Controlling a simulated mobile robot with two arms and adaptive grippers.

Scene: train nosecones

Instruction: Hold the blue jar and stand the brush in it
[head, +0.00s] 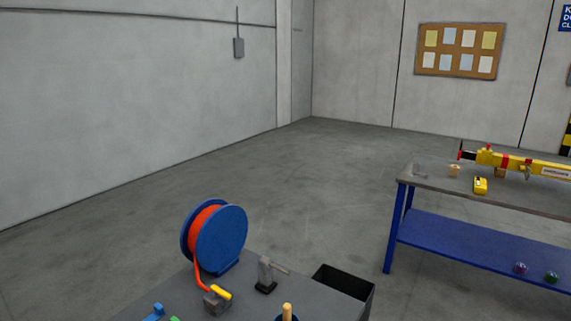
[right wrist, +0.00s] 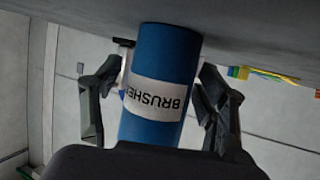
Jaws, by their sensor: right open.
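The blue jar (right wrist: 162,55) has a white label reading "BRUSHES" in part. In the right wrist view it stands between the two spread fingers of my right gripper (right wrist: 160,75), which is open, with a finger on each side. In the head view only a bit of blue rim shows at the bottom edge, around a tan wooden handle end (head: 287,309); I cannot tell whether this is the brush. No brush head is clearly visible. My left gripper is in neither view.
On the grey table (head: 248,293) are a blue reel (head: 222,240) with orange cable, a grey block on a dark base (head: 265,274) and a yellow-topped grey tool (head: 217,299). A black bin (head: 343,286) adjoins its right side. A workbench (head: 410,184) stands farther right.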

